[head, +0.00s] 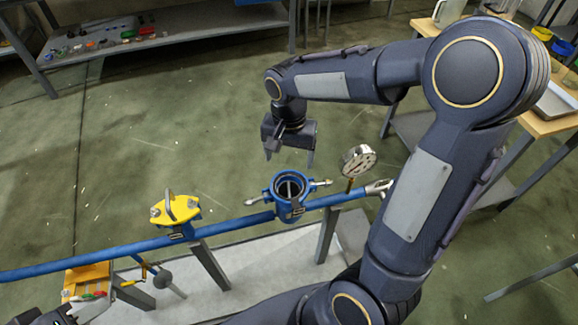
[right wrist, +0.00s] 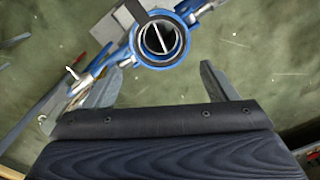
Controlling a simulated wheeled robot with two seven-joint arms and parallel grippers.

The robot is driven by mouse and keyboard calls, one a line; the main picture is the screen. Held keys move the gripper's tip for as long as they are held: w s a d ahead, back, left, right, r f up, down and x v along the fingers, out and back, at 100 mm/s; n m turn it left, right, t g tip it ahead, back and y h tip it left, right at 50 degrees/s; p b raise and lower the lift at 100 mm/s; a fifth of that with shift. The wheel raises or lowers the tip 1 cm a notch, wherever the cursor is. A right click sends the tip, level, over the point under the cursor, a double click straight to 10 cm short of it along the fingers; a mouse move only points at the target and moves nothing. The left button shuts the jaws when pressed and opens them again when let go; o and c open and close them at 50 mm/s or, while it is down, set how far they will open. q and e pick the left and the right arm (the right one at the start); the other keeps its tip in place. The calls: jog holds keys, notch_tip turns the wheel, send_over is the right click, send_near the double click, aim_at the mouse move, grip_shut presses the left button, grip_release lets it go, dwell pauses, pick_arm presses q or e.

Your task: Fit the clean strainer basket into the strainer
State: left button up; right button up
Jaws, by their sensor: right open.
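The blue strainer (head: 284,211) sits in the blue pipe line with its round top open. Inside its mouth a dark round interior with a pale bar across it shows, which looks like the strainer basket (right wrist: 161,37) with its handle, down inside the body. How deep or level it sits I cannot tell. My right gripper (head: 290,158) is open and empty, above and behind the strainer in the head view. In the right wrist view its two fingers (right wrist: 160,85) are spread apart, with the strainer beyond them. My left gripper (head: 80,312) is only partly visible at the bottom left corner.
A yellow cover (head: 176,209) is on the blue pipe (head: 100,258) to the left. A pressure gauge (head: 357,161) stands right of the strainer. An orange tray (head: 88,274) with small items is at lower left. A shelf (head: 150,48) with small parts is at the back.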

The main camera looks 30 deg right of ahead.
jog(key=s+a+r+n+t+y, duration=0.2)
jog(key=s+r+n, duration=0.1)
jog(key=s, duration=0.5)
jog(key=s+a+r+n+t+y, duration=0.1)
jog(key=s+r+n+t, duration=0.2)
jog(key=s, duration=0.5)
jog(key=shift+s+a+n+t+y, duration=0.3)
jog(key=shift+s+a+n+y, duration=0.1)
jog(key=shift+n, duration=0.2)
jog(key=shift+r, duration=0.1)
